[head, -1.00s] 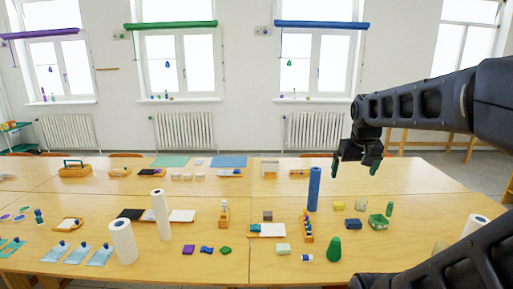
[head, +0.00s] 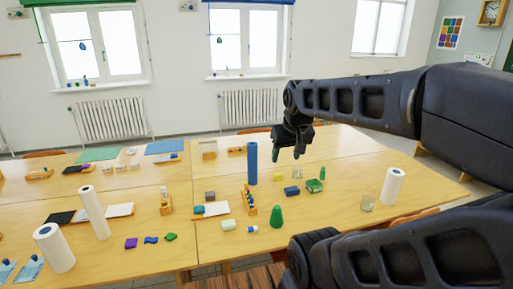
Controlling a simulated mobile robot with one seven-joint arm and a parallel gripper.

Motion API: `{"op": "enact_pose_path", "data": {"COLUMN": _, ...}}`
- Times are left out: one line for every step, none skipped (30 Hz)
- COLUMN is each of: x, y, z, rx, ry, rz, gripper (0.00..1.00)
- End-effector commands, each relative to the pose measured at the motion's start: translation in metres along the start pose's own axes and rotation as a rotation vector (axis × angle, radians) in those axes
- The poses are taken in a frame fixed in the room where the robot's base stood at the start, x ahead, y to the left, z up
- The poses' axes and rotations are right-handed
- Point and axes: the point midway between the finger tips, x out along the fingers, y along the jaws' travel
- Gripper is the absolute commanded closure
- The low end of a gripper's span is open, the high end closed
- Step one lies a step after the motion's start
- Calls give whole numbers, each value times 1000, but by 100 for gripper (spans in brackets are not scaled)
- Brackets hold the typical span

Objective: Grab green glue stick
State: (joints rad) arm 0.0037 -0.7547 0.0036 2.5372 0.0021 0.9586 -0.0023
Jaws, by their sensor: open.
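A small upright green stick (head: 322,173), which looks like the green glue stick, stands on the table behind a green tray (head: 315,187). It is small in the head view and its details cannot be made out. My gripper (head: 286,154) is open and empty, with its fingers pointing down. In the picture it is above and to the left of the green stick, clearly apart from it.
A tall blue roll (head: 252,163) stands just left of my gripper. A green cone (head: 277,216), blue block (head: 291,190), yellow block (head: 278,176), glass jar (head: 367,203) and white roll (head: 392,186) stand nearby. The table (head: 345,160) is bare at its back right.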

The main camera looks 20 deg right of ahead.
Motion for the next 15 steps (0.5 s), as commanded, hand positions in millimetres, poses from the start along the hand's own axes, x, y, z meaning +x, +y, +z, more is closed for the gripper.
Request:
{"op": "enact_pose_path", "data": {"x": 0, "y": 0, "z": 0, "rx": 0, "ry": 0, "rz": 0, "gripper": 50}}
{"op": "enact_pose_path", "data": {"x": 0, "y": 0, "z": 0, "rx": 0, "ry": 0, "rz": 0, "gripper": 50}}
{"op": "enact_pose_path", "data": {"x": 0, "y": 0, "z": 0, "rx": 0, "ry": 0, "rz": 0, "gripper": 50}}
{"op": "enact_pose_path", "data": {"x": 0, "y": 0, "z": 0, "rx": 0, "ry": 0, "rz": 0, "gripper": 50}}
{"op": "enact_pose_path", "data": {"x": 0, "y": 0, "z": 0, "rx": 0, "ry": 0, "rz": 0, "gripper": 50}}
{"op": "enact_pose_path", "data": {"x": 0, "y": 0, "z": 0, "rx": 0, "ry": 0, "rz": 0, "gripper": 50}}
{"op": "enact_pose_path", "data": {"x": 0, "y": 0, "z": 0, "rx": 0, "ry": 0, "rz": 0, "gripper": 50}}
{"op": "enact_pose_path", "data": {"x": 0, "y": 0, "z": 0, "rx": 0, "ry": 0, "rz": 0, "gripper": 50}}
{"op": "enact_pose_path", "data": {"x": 0, "y": 0, "z": -1, "rx": -3, "ry": -1, "rz": 0, "gripper": 50}}
{"op": "enact_pose_path", "data": {"x": 0, "y": 1, "z": -3, "rx": -6, "ry": -1, "rz": 0, "gripper": 50}}
{"op": "enact_pose_path", "data": {"x": 0, "y": 1, "z": -5, "rx": -10, "ry": -2, "rz": 1, "gripper": 50}}
{"op": "enact_pose_path", "data": {"x": 1, "y": 3, "z": -9, "rx": -19, "ry": -4, "rz": 1, "gripper": 50}}
{"op": "enact_pose_path", "data": {"x": 1, "y": 4, "z": -14, "rx": -28, "ry": -7, "rz": 2, "gripper": 50}}
{"op": "enact_pose_path", "data": {"x": 2, "y": 6, "z": -19, "rx": -39, "ry": -9, "rz": 3, "gripper": 50}}
{"op": "enact_pose_path", "data": {"x": 3, "y": 8, "z": -26, "rx": -57, "ry": -13, "rz": 4, "gripper": 50}}
